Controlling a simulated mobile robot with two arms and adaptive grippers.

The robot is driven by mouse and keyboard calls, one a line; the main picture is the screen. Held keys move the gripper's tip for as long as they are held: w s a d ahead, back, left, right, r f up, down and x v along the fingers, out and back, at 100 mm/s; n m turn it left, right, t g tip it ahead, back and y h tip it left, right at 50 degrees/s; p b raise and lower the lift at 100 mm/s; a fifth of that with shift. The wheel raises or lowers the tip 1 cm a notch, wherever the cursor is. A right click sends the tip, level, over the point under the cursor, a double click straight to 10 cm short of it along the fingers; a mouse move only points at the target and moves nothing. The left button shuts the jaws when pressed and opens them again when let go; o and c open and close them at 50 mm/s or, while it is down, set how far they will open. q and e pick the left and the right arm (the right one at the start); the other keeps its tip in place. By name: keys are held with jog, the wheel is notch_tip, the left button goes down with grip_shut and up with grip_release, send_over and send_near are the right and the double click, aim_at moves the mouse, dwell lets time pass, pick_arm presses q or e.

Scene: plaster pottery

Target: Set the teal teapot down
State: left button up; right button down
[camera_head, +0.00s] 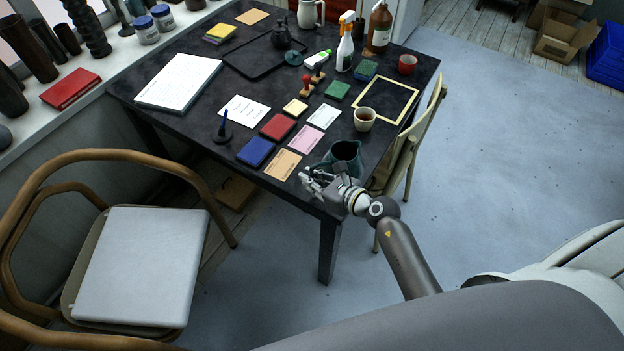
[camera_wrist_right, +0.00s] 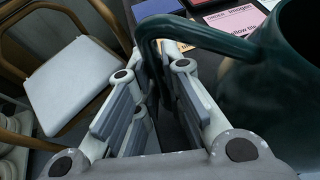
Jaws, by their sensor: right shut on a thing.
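The teal teapot (camera_head: 346,154) is at the near right corner of the dark table (camera_head: 188,118), its dark open top facing up. My right gripper (camera_head: 318,180) is at its near side. In the right wrist view, the teapot's body (camera_wrist_right: 268,88) fills the right side and its handle (camera_wrist_right: 190,28) runs down between the fingers of my right gripper (camera_wrist_right: 165,80), which is shut on it. I cannot tell whether the teapot's base touches the table, since the gripper hides its lower part. My left gripper is not in view.
A cup of brown liquid (camera_head: 364,119) stands just behind the teapot. Pink (camera_head: 305,138) and orange (camera_head: 282,164) cards lie to its left. A cream frame (camera_head: 386,88) lies beyond the cup. A chair (camera_head: 420,135) stands against the table's right edge.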

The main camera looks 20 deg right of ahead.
jog(key=shift+f, duration=0.1)
jog(key=c, duration=1.5)
grip_release()
jog(key=shift+c, duration=0.2)
jog(key=shift+s+d, duration=0.1)
jog(key=shift+s, duration=0.1)
jog(key=v, duration=1.1)
jog(key=shift+s+r+b, duration=0.25)
jog(key=shift+r+b, duration=0.1)
jog(key=shift+b, duration=0.1)
jog(key=shift+d, duration=0.1)
